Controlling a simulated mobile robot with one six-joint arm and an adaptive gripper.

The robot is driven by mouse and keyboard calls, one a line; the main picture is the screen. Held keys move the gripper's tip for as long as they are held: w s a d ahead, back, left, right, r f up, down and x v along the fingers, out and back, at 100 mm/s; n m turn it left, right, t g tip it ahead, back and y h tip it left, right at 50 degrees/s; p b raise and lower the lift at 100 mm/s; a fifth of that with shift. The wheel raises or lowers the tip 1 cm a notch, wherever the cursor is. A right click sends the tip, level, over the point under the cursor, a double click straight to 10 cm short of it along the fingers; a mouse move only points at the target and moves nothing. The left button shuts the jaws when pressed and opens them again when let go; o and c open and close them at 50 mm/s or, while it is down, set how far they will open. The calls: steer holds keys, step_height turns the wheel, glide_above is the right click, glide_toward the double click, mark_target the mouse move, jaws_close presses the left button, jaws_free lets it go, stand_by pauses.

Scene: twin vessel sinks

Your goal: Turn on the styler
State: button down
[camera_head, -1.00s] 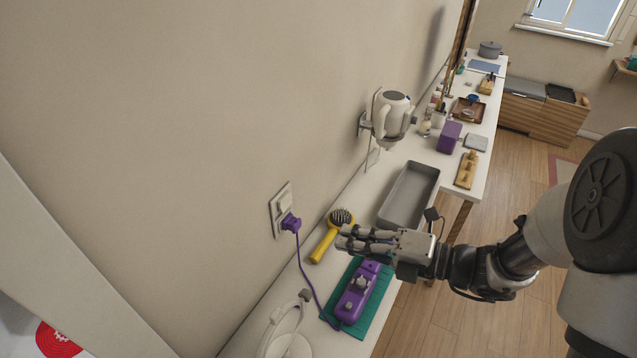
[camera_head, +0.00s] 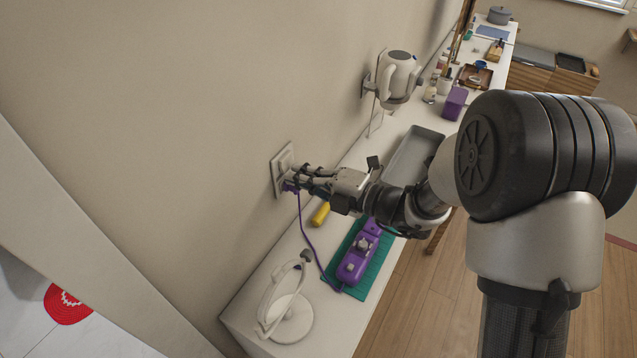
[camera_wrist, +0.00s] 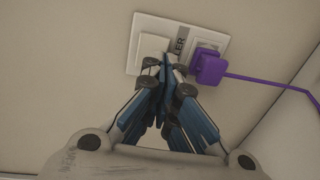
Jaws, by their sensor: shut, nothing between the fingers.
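The purple styler (camera_head: 358,258) lies on a teal mat (camera_head: 380,268) on the counter. Its purple cord runs up to a purple plug (camera_wrist: 207,68) in the right-hand socket of a white wall plate (camera_head: 281,158). The plate also shows in the wrist view (camera_wrist: 221,42), with a label partly hidden, ending in "LER". A white rocker switch (camera_wrist: 150,48) is on the plate's left half. My gripper (camera_head: 292,179) is shut and empty. In the wrist view its fingertips (camera_wrist: 166,63) are in front of the plate, over the switch's right edge and the label. I cannot tell whether they touch.
A yellow-handled brush (camera_head: 320,214) lies under my arm. A white ring-shaped stand (camera_head: 288,317) is at the counter's near end. A grey tray (camera_head: 411,152) is farther along. A white appliance (camera_head: 397,76) hangs on the wall beyond the plate.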

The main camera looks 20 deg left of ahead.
steer(key=shift+a, duration=0.4)
steer(key=shift+f, duration=0.15)
steer(key=shift+a+f+y+b, duration=0.4)
steer(key=shift+y+b, duration=0.2)
steer(key=shift+b, duration=0.45)
steer(key=shift+w+r+p, duration=0.1)
steer(key=shift+r+p, duration=0.05)
steer(key=shift+p, duration=0.55)
steer(key=shift+d, duration=0.2)
steer(key=s+d+f+p, duration=0.1)
steer(key=d+f+p, duration=0.1)
steer(key=d, duration=1.1)
steer(key=shift+s+d, duration=0.25)
steer(key=shift+s, duration=0.15)
